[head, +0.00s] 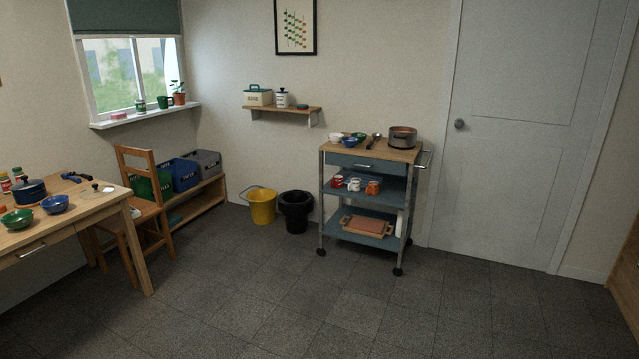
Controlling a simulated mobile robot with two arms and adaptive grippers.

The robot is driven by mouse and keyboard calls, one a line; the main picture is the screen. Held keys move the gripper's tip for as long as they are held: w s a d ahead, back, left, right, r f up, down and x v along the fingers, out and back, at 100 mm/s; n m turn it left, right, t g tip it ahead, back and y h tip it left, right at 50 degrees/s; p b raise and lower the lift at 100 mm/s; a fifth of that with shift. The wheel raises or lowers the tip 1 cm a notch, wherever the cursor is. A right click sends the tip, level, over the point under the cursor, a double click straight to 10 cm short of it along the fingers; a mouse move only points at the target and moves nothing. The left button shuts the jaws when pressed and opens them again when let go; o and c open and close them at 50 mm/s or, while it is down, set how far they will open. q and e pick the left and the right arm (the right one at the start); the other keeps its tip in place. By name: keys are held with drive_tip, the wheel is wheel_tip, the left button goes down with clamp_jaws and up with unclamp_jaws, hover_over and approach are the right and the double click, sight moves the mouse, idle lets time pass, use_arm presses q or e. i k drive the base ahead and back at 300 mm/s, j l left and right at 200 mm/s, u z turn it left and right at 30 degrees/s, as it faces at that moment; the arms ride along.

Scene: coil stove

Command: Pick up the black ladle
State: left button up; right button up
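A dark, long-handled utensil that looks like the black ladle (374,142) lies on the wooden top of the wheeled cart (352,152). It is between the small bowls on its left and a dark pot (402,137) on its right. It is small and far off, so its exact shape is hard to tell. Neither of my grippers is in view.
A wooden table (95,217) with bowls and a blue pot stands at the left, with a chair (140,160) by it. A yellow bucket (262,207) and black bin (296,213) stand left of the cart. The tiled floor (300,300) in front is clear.

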sight(375, 137)
drive_tip(key=i, duration=2.85)
